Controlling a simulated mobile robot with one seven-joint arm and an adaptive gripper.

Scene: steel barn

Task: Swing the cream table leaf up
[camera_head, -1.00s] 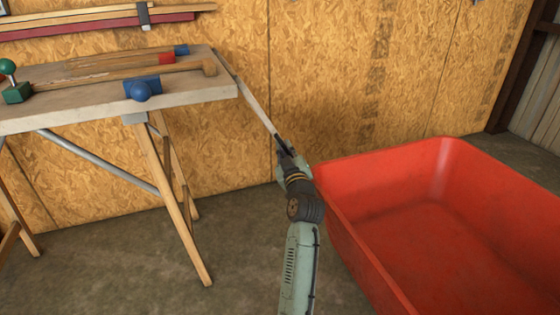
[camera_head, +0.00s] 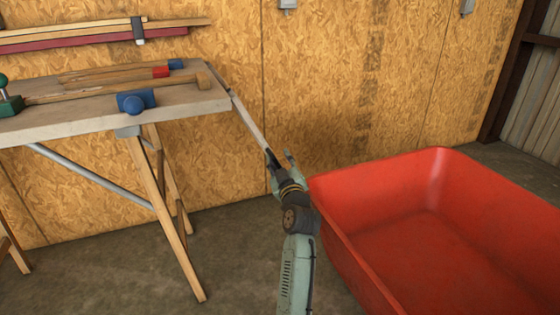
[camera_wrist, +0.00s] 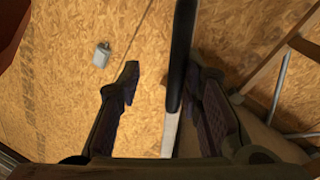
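The cream table leaf (camera_head: 248,122) slants down and right from the right end of the workbench (camera_head: 75,121), seen nearly edge-on. My gripper (camera_head: 279,154) is at its lower end. In the wrist view my gripper (camera_wrist: 162,70) has its two dark fingers spread wide. A narrow upright strip stands between them, black above and cream below; the cream part looks like the leaf (camera_wrist: 169,135). It lies nearer the right finger, with a clear gap to the left finger. Whether the right finger touches it I cannot tell.
A large red tub (camera_head: 350,248) stands right of my arm, close to it. A blue clamp (camera_head: 137,102), a wooden mallet (camera_head: 203,78) and other tools lie on the workbench. Its wooden legs (camera_head: 165,215) splay below. A chipboard wall (camera_head: 330,80) stands behind.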

